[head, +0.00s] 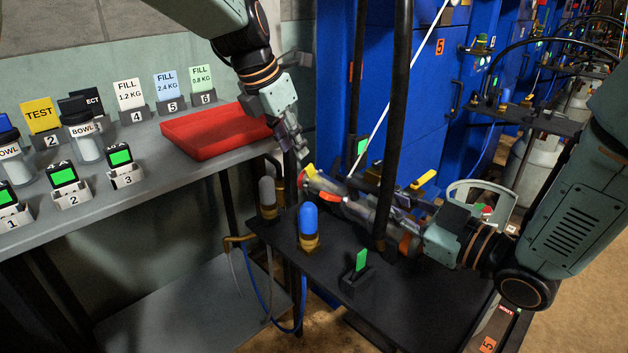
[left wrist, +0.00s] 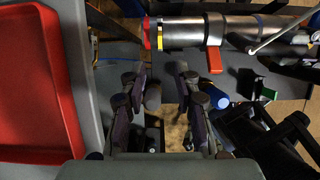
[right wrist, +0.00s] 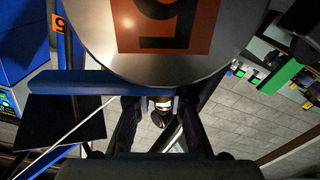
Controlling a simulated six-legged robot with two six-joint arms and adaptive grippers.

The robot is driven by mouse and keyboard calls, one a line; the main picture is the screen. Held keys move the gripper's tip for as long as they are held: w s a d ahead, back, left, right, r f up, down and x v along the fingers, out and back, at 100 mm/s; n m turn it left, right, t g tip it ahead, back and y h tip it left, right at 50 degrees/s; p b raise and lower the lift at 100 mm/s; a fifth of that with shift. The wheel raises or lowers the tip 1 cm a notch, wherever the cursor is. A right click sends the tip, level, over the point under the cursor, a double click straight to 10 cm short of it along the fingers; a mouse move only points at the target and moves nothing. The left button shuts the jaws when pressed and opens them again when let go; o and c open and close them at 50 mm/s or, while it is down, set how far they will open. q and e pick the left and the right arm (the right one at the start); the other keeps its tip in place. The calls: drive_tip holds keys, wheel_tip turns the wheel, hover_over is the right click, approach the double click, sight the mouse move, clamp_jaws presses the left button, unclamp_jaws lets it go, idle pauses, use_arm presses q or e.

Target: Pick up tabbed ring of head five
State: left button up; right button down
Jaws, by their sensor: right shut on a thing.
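Head five looks to be the silver cylinder (head: 355,208) with red and yellow bands at its left end. It lies roughly level in the left wrist view (left wrist: 185,33), with an orange tab (left wrist: 215,61) sticking out from its side. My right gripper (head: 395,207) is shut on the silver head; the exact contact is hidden. A round metal face marked 5 (right wrist: 165,65) fills the top of the right wrist view. My left gripper (head: 302,150) is open and empty, just above and left of the banded end, apart from it.
A red tray (head: 205,132) sits on the grey bench at left, close to my left arm.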

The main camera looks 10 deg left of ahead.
sight(307, 168)
use_arm(q)
drive_tip(key=x, duration=0.7)
drive_tip(key=shift+w+d, duration=0.3)
clamp_jaws()
